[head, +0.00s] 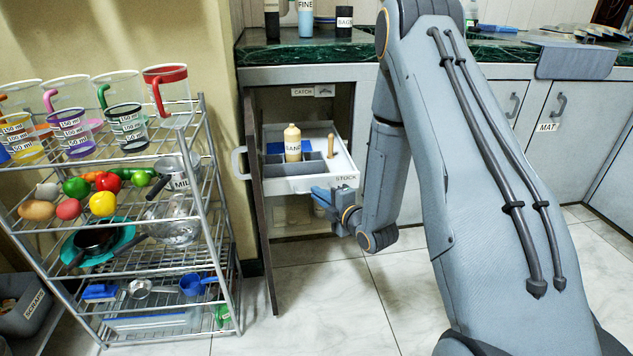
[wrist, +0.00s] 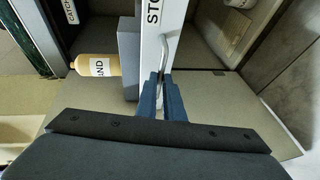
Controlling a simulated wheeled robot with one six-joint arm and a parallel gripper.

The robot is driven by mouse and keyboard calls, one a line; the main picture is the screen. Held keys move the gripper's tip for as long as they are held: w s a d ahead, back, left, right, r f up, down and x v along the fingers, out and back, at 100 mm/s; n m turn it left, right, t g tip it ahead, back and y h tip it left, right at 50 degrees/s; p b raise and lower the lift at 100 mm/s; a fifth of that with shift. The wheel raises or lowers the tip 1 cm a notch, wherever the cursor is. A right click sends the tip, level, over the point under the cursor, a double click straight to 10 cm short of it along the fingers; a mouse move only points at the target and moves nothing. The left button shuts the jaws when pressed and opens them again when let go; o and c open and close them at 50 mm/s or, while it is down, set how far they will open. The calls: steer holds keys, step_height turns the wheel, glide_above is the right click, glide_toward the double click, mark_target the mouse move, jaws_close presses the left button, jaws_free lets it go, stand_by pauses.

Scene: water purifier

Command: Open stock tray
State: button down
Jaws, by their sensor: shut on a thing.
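The white stock tray (head: 300,186), labelled STOCK, sits in the open cabinet under the counter, partly slid out. It holds a tan bottle marked SAND (head: 293,146), grey dividers (head: 278,168), a blue thing and a light wooden stick (head: 331,148). My gripper (head: 320,193) is at the tray's front. In the wrist view, my fingers (wrist: 162,82) are shut on the metal handle (wrist: 166,48) of the tray front (wrist: 152,38). The bottle (wrist: 97,67) also shows there. The grip itself is small in the head view.
The cabinet door (head: 260,205) stands open left of the tray. A wire rack (head: 205,190) with jugs, food and pans stands further left. A CATCH label (head: 302,92) is above the tray. Tiled floor (head: 330,285) is clear in front.

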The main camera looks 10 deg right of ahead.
steer(key=shift+s+a+p, duration=0.2)
steer(key=shift+s+p, duration=0.5)
steer(key=shift+s, duration=1.4)
steer(key=c, duration=1.9)
jaws_free()
steer(key=p+v, duration=0.2)
steer(key=v, duration=0.5)
steer(key=shift+s, duration=0.4)
steer(key=shift+r, duration=0.1)
